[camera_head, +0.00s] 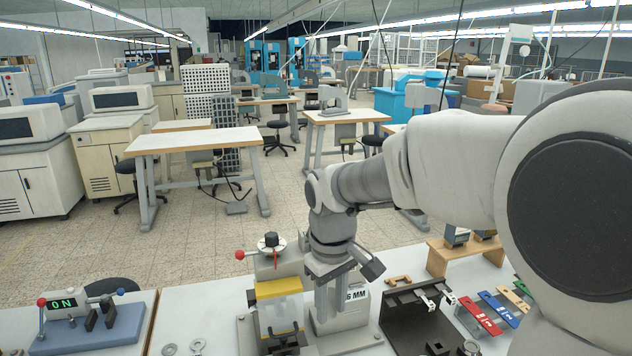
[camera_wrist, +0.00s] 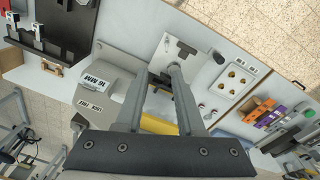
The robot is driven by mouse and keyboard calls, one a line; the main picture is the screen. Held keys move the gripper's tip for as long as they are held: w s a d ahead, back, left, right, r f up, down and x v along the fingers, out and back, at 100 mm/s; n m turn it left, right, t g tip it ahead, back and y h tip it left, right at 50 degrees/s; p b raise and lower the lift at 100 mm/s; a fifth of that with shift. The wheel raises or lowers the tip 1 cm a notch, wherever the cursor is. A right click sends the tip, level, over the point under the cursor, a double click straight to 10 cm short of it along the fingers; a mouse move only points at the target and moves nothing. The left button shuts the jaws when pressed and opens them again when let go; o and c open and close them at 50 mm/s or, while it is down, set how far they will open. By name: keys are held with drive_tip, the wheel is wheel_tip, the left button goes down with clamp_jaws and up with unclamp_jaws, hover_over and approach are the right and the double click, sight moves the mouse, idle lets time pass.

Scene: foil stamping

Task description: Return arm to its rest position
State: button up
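My gripper (camera_head: 327,312) points down above the white worktable, beside the stamping press with its yellow block (camera_head: 280,290) and red-knobbed lever. In the wrist view, the two fingers of my gripper (camera_wrist: 160,75) stand apart with a gap between them, and I see nothing held. Part of the yellow block (camera_wrist: 160,125) shows between and behind the fingers. My arm reaches in from the right of the head view.
A blue control box (camera_head: 90,325) with a lit "ON" display stands at the left. A black rack (camera_head: 415,325) and coloured tags (camera_head: 490,312) lie to the right. In the wrist view, a white board with brown pieces (camera_wrist: 235,82) and several small boxes (camera_wrist: 268,115) lie right.

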drive_tip(key=s+d+r+m+t, duration=0.2)
drive_tip(key=s+d, duration=0.3)
drive_tip(key=s, duration=0.3)
drive_tip(key=s+d+r+m+t, duration=0.2)
drive_tip(key=s+d+r+m, duration=0.2)
drive_tip(key=s, duration=0.5)
drive_tip(key=shift+s+d+r+m+t, duration=0.35)
drive_tip(key=shift+d+m, duration=0.35)
drive_tip(key=shift+d, duration=0.5)
